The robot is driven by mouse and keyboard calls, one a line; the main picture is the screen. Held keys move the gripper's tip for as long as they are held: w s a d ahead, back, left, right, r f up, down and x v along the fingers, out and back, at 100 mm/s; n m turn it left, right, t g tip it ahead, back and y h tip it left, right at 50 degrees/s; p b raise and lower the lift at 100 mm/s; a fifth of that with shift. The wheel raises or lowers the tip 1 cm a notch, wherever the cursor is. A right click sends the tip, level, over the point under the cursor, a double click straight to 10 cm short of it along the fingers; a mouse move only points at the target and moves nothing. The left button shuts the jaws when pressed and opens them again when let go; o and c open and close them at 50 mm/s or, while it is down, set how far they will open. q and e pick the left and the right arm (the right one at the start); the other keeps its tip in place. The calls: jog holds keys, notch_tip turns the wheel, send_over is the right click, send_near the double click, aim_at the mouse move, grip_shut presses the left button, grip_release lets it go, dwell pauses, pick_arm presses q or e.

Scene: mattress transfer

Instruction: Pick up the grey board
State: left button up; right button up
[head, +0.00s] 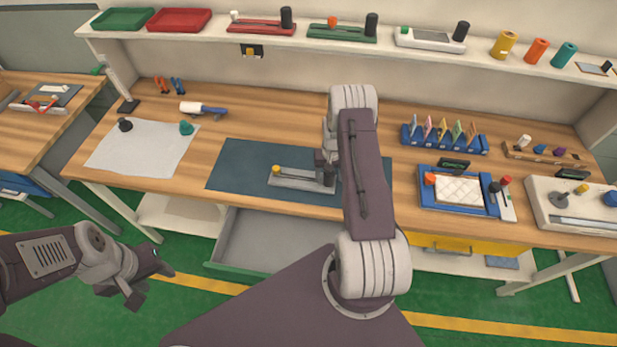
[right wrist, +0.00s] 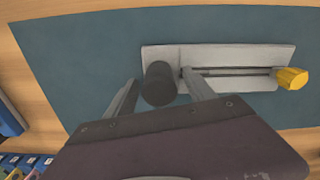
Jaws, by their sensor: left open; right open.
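The grey board (head: 297,183) lies flat on the dark blue mat (head: 232,165) in the middle of the bench. It has a yellow knob (head: 276,169) at its left end, a slot along it and an upright black handle (head: 329,178) at its right end. The right wrist view also shows the board (right wrist: 225,57), the yellow knob (right wrist: 292,78) and the black handle (right wrist: 159,84). My right gripper (right wrist: 160,77) is open, with one finger on each side of the handle; contact is unclear. My left gripper (head: 148,278) is open and empty, low in front of the bench.
An open drawer (head: 265,240) juts out below the mat. A white sheet (head: 140,150) with small knobs lies left of the mat. A blue tray (head: 458,210) and a blue rack (head: 445,143) stand to the right. A shelf (head: 380,50) runs above the back.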

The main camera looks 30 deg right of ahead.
jog(key=shift+w+f, duration=0.1)
jog(key=shift+f, duration=0.05)
grip_shut()
jog(key=shift+r+b, duration=0.4)
jog(key=shift+r, duration=0.3)
jog(key=r, duration=0.1)
jog(key=r+b, duration=0.1)
jog(key=r, duration=0.1)
jog(key=shift+s+d, duration=0.15)
jog(key=shift+s, duration=0.05)
jog(key=s+d+r+b, duration=0.2)
jog(key=s+r, duration=0.5)
jog(key=s, duration=0.4)
jog(key=shift+b, duration=0.4)
